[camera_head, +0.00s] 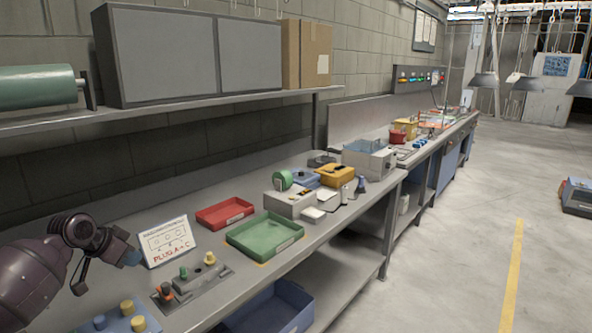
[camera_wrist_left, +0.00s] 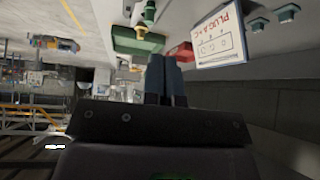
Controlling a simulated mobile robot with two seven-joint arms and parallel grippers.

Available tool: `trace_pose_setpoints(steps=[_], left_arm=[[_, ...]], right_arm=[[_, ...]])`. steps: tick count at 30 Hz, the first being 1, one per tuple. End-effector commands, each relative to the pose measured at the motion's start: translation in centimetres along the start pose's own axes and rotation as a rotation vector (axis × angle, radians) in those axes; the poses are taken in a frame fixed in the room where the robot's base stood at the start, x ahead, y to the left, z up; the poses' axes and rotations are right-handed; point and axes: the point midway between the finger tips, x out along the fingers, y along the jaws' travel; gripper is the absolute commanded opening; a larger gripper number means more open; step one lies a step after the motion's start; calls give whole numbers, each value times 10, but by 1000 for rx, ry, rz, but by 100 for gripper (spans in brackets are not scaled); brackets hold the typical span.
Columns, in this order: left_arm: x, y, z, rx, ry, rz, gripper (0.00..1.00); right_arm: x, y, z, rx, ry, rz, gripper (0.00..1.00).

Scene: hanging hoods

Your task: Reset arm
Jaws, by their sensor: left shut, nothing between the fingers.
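My left arm comes in from the left edge of the head view, over the near end of the workbench (camera_head: 330,241). Its gripper (camera_head: 132,258) is shut with nothing held, just left of a white card (camera_head: 168,240) marked "PLUG A + C". In the left wrist view the two dark fingers (camera_wrist_left: 163,75) are together, and the card (camera_wrist_left: 222,45) shows beyond them, upside down. The right gripper is in neither view.
Close by are a grey fixture (camera_head: 207,281) with coloured plugs and a blue block (camera_head: 119,325) with yellow pegs. A red tray (camera_head: 225,213) and a green tray (camera_head: 265,236) lie farther along. A shelf (camera_head: 200,112) hangs above.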

Motion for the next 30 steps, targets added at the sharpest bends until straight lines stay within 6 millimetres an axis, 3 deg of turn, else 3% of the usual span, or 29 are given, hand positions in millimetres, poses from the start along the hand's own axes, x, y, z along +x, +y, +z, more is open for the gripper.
trace_pose_setpoints(steps=[1, 7, 14, 23, 30], left_arm=[[13, 9, 2, 3, 47, -49, 0], [47, 49, 19, 14, 259, -221, 0], [63, 114, 68, 12, 461, -320, 0], [55, 192, 151, -30, 567, -394, 0], [46, 245, 236, -125, 492, -430, 0]], right_arm=[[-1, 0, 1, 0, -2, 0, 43], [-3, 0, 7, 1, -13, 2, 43], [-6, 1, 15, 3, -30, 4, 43], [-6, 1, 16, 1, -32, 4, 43], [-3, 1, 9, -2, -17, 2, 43]])
